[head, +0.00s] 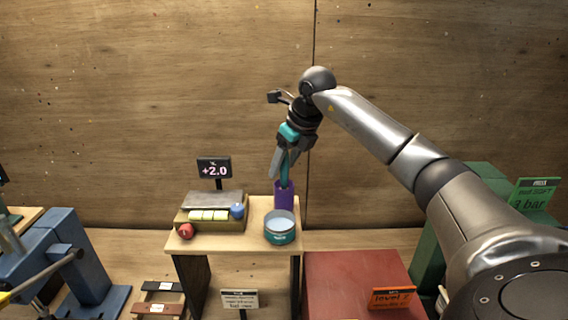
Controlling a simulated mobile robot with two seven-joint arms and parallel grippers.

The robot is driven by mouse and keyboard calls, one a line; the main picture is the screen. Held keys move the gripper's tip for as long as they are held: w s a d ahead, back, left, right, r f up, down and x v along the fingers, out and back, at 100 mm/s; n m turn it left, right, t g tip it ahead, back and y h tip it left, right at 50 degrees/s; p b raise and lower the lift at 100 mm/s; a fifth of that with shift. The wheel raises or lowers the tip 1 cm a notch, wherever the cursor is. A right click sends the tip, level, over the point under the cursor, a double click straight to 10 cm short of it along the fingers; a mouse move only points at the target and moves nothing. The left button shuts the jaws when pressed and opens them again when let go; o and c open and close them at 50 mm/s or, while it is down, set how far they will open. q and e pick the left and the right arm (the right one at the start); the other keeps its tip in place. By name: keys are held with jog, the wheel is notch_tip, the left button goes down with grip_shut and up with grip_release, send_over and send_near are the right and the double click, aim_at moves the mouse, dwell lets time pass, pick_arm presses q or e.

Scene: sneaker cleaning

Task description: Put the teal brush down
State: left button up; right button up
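My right gripper (285,165) comes in from the right and points down above the small wooden table. The teal brush (284,176) is a thin teal strip between its fingers, running down to the purple cup (284,196). The brush's lower end is hidden by the cup. The fingers lie on either side of the strip, but I cannot tell whether they press on it. The cup stands at the back right of the table (256,250). My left gripper is not in view.
A round teal tin (280,229) stands just in front of the cup. A scale (210,210), a red ball (186,231) and a blue ball (237,210) are to its left. A red box (350,280) and a blue stand (65,255) flank the table. A wooden wall is behind.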

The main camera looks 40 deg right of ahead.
jog(key=shift+s+r, duration=0.1)
jog(key=shift+r, duration=0.4)
jog(key=v, duration=1.1)
jog(key=shift+s, duration=0.15)
jog(key=shift+r, duration=0.1)
